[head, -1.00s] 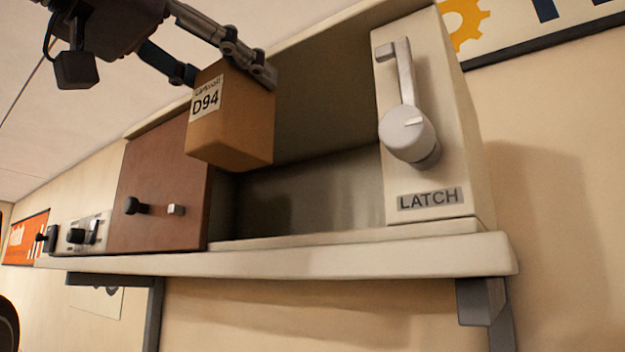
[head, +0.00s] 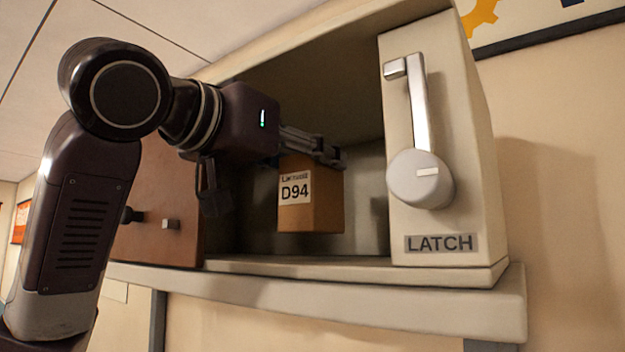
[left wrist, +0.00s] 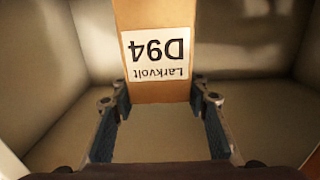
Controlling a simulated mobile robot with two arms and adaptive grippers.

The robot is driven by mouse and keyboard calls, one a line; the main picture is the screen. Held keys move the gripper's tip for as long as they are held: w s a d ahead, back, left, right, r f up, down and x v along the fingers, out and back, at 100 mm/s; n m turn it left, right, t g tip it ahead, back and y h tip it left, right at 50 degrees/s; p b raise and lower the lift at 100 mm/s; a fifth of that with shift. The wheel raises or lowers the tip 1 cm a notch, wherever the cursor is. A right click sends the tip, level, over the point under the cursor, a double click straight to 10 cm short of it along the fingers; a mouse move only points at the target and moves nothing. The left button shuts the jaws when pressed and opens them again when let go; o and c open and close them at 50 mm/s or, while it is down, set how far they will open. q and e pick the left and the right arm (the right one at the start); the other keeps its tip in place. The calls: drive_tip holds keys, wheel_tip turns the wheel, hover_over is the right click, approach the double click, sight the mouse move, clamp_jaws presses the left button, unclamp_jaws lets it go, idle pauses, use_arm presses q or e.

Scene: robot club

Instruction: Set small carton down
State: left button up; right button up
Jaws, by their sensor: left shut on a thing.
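The small carton (head: 325,208) is a brown box with a white label reading D94. My left gripper (head: 325,155) is shut on its upper part and holds it upright inside the open box-like compartment (head: 365,235). In the head view its bottom appears a little above the compartment floor. In the left wrist view the carton (left wrist: 155,90) is between the two fingers of the left gripper (left wrist: 158,100), its label upside down. My right gripper is not in view.
To the right of the opening stands a cream panel (head: 460,150) with a silver lever and knob (head: 420,178) and a LATCH label. A brown door (head: 150,240) stands at the left. A shelf ledge (head: 400,300) runs beneath.

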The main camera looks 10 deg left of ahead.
sight(313, 186)
use_arm(q)
wheel_tip(313, 186, down, 2)
drive_tip(key=shift+d+f+p, duration=0.1)
drive_tip(key=shift+f+p, duration=0.1)
drive_tip(key=shift+p, duration=0.6)
drive_tip(key=shift+w+f, duration=0.15)
drive_tip(key=shift+f, duration=0.2)
drive_tip(key=shift+f, duration=0.1)
drive_tip(key=o, duration=0.8)
drive_tip(key=shift+f, duration=0.15)
drive_tip(key=o, duration=0.5)
